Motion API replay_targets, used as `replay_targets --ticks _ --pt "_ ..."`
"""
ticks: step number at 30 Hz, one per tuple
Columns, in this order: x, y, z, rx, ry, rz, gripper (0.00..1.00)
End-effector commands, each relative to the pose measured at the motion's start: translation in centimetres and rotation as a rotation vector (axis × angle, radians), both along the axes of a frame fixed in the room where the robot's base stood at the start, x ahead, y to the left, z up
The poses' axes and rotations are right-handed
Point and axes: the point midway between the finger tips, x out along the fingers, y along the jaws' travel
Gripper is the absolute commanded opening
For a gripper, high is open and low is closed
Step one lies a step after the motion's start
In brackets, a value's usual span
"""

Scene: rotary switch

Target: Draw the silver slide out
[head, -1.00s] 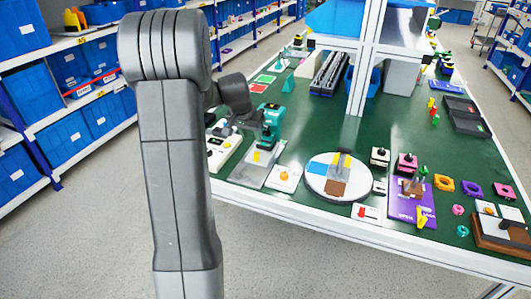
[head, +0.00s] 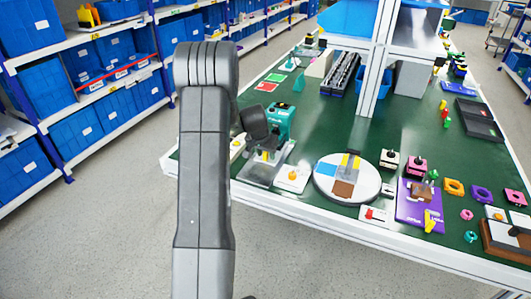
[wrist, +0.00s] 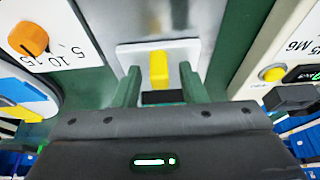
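The silver slide (head: 259,174) is a grey metallic plate at the foot of a teal machine (head: 284,120), near the table's left front edge. A yellow block (wrist: 158,68) stands up from a pale plate in the wrist view. My gripper (wrist: 160,82) is over it, with its two fingers apart, one on each side of the yellow block. Gaps show between the fingers and the block. In the head view my wrist hides part of the machine, and the fingers are hard to make out.
A white box with an orange knob (wrist: 29,39) stands left of the fingers in the wrist view. A box with a yellow button (wrist: 272,74) stands to the right. A round white turntable (head: 347,184) and small coloured fixtures stand further right on the green table.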

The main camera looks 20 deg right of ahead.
Motion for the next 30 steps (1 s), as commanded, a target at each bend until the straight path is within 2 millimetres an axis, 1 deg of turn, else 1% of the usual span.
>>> replay_targets --ticks 4,5,9,10,11,17,20,30 --pt "0.0 0.0 0.0 0.0 0.0 0.0 0.38" --pt "0.0 0.0 0.0 0.0 0.0 0.0 0.36" --pt "0.0 0.0 0.0 0.0 0.0 0.0 0.09" --pt "0.0 0.0 0.0 0.0 0.0 0.0 0.03" --pt "0.0 0.0 0.0 0.0 0.0 0.0 0.0" --pt "-0.1 0.1 0.0 0.0 0.0 0.0 0.0" --pt "-0.4 0.5 -0.2 0.001 0.001 0.001 0.0" --pt "-3.7 4.4 -0.4 -0.001 -0.001 0.002 0.0"
